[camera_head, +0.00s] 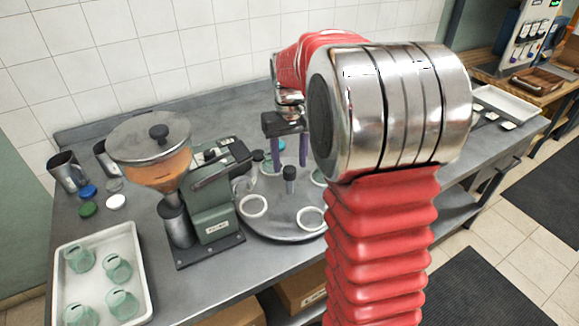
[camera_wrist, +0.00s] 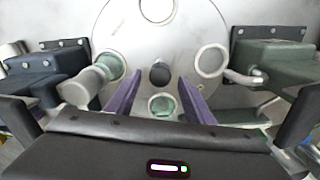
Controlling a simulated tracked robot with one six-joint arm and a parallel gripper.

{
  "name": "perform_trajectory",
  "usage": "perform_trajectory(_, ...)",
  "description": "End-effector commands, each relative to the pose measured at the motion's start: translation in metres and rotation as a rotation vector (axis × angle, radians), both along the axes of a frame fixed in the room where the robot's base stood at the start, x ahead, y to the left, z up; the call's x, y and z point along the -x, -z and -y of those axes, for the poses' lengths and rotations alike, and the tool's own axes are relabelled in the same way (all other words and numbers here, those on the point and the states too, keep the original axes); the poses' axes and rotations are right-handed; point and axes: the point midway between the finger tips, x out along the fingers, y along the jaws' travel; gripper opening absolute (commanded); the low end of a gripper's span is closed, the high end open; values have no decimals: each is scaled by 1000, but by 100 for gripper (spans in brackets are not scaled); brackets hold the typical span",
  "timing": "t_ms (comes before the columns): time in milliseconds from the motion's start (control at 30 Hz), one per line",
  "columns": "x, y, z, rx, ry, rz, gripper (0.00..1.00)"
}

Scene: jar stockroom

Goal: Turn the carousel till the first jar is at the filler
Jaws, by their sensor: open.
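The carousel (camera_head: 280,222) is a round grey metal disc with pale ring seats and a dark central post (camera_head: 290,180). In the wrist view, one greenish jar (camera_wrist: 110,67) is at the left seat and another (camera_wrist: 162,104) at the bottom seat. The top seat (camera_wrist: 157,8) and right seat (camera_wrist: 210,60) look empty. The green filler (camera_head: 211,205), with its orange-filled hopper (camera_head: 155,172), stands left of the carousel; its spout (camera_wrist: 245,77) is by the empty right seat. My gripper (camera_head: 289,162) is open above the disc, its purple fingers either side of the bottom jar and near the post.
A white tray (camera_head: 148,300) with several greenish jars is at front left. Metal cups (camera_head: 68,172) and loose coloured lids (camera_head: 88,191) lie behind it. In the wrist view, a dark blue machine (camera_wrist: 45,75) stands at the carousel's left. My arm hides the bench's middle right.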

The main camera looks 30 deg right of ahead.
Motion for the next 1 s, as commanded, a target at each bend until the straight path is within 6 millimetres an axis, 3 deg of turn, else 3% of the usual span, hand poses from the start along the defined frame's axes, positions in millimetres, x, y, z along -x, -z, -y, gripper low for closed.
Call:
perform_trajectory(200,0,22,0,0,0,0,48)
perform_trajectory(567,0,26,0,1,0,2,48)
perform_trajectory(1000,0,26,0,1,0,2,17)
